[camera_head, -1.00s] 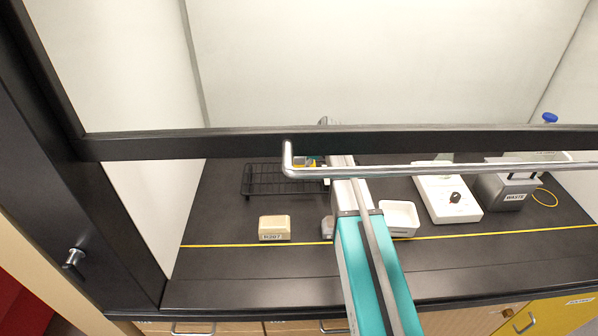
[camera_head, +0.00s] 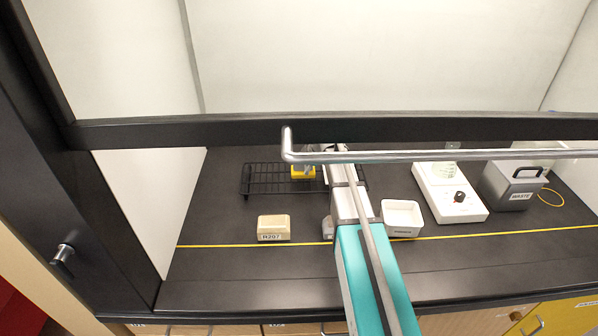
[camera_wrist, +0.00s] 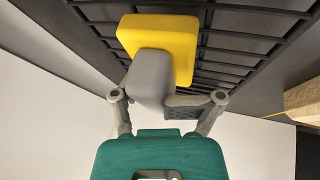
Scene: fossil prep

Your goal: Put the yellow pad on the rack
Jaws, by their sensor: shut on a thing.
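The yellow pad (camera_head: 303,173) shows over the middle of the black wire rack (camera_head: 262,180) in the head view. In the wrist view the pad (camera_wrist: 168,38) has a grey block-like part (camera_wrist: 150,76) on its near side, and the rack bars (camera_wrist: 235,50) lie just behind it. My gripper (camera_wrist: 168,98) is shut on this grey part; one finger is partly hidden by it. In the head view my arm hides part of the rack's right side. I cannot tell whether the pad touches the rack or hangs slightly above it.
A tan block labelled R207 (camera_head: 274,228) stands in front of the rack. The hood's sash bar (camera_head: 430,155) crosses above my arm.

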